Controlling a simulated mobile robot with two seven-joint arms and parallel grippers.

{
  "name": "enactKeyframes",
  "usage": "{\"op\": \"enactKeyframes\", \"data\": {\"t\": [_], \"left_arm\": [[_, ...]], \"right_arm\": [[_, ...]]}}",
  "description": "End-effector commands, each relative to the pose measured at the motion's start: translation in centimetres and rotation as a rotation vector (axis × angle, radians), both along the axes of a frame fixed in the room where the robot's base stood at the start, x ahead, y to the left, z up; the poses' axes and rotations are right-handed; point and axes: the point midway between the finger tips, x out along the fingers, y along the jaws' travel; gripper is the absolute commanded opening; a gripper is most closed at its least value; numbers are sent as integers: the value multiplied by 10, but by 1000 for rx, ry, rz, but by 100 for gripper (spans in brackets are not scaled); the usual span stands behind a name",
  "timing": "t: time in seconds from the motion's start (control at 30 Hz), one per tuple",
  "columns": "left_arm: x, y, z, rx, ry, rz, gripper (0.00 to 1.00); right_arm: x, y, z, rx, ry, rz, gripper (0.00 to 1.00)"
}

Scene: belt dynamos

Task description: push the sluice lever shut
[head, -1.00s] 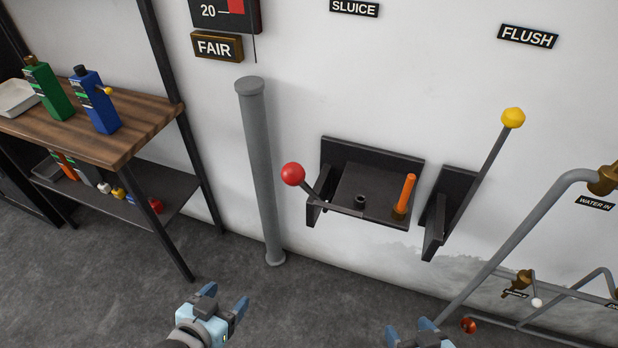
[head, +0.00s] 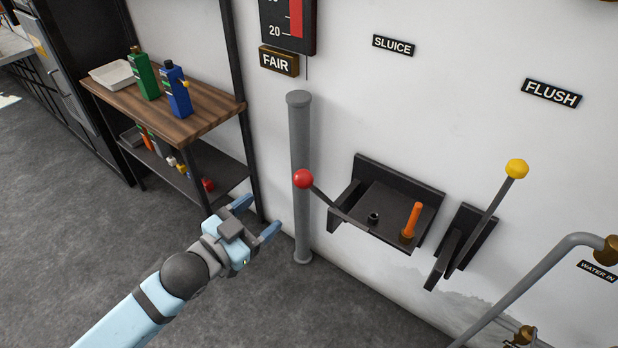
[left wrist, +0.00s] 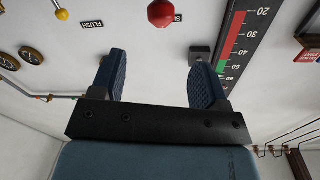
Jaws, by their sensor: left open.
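The sluice lever has a red ball knob (head: 303,179) on a dark rod that slants down to the right into a dark wall bracket (head: 400,170). The SLUICE sign (head: 393,45) is on the wall above it. My left gripper (head: 257,217) is open and empty, below and left of the red knob and apart from it. In the left wrist view, the red knob (left wrist: 161,13) shows at the top edge, beyond the open fingers (left wrist: 155,80). My right gripper is not in view.
An orange peg (head: 411,220) stands on the bracket shelf. The flush lever's yellow knob (head: 517,168) is to the right. A grey vertical pipe (head: 301,225) stands behind the red knob. A wooden shelf (head: 190,125) with bottles is at the left.

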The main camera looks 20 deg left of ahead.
Motion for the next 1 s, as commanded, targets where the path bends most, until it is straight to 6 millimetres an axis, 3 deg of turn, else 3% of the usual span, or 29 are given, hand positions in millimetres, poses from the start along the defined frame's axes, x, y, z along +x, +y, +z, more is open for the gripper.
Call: {"op": "enactKeyframes", "data": {"t": [0.6,0.8,1.0], "left_arm": [[103,-45,0,0,0,1,68],[119,-52,-1,0,1,0,68],[122,-53,-1,1,2,1,68]], "right_arm": [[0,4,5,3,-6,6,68],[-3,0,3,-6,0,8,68],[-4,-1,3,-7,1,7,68]]}}
